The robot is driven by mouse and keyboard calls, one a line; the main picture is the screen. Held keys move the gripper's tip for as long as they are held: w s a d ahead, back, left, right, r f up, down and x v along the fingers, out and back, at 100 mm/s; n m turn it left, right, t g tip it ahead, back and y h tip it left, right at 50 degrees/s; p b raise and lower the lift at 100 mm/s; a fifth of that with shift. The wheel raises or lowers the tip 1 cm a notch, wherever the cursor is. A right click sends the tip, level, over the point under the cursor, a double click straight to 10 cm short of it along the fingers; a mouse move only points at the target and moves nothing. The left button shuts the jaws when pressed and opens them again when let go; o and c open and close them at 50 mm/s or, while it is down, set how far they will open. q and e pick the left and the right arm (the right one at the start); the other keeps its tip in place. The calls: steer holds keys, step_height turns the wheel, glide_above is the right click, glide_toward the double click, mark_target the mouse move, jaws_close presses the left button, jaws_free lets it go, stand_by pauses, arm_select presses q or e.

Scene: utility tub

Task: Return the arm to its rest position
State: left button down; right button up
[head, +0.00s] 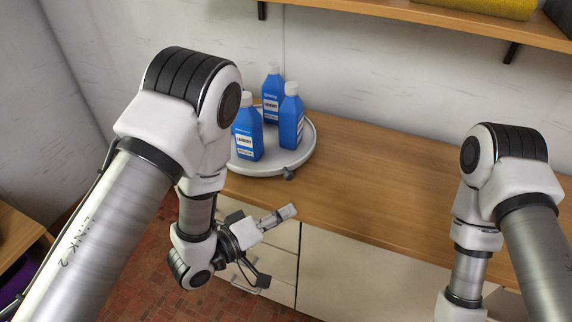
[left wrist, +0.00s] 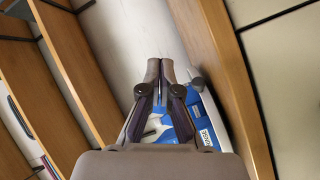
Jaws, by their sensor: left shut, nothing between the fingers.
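My left arm comes in from the left of the head view, bent at the elbow. Its gripper (head: 287,213) is shut and empty, in front of the counter's front edge and near the turntable. In the left wrist view the fingertips (left wrist: 160,68) are together with nothing between them. My right arm shows at the right of the head view, bent over the counter side; its gripper is out of the frame.
A grey round turntable (head: 262,166) on the wooden counter (head: 390,185) carries blue bottles with white caps (head: 291,118). A wall shelf (head: 410,14) holds a yellow thing. White drawers (head: 285,266) lie under the counter. The counter right of the turntable is clear.

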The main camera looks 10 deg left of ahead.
arm_select(q)
steer(key=s+a+f+n+g+y, duration=0.15)
steer(key=s+a+f+y, duration=0.25)
steer(key=a+f, duration=0.4)
steer(key=s+a+f+n+g+y, duration=0.1)
steer(key=s+a+f+g+y, duration=0.15)
steer(key=a+f+y, duration=0.55)
steer(key=s+a+f+m+g, duration=0.2)
steer(key=s+f+g, duration=0.1)
steer(key=s, duration=0.4)
steer(key=s+a+f+m+g, duration=0.2)
steer(key=s+f+m+g, duration=0.1)
steer(key=s, duration=0.5)
steer(key=shift+f+m+g, duration=0.35)
steer(key=shift+f+g, duration=0.3)
steer(key=shift+g, duration=0.15)
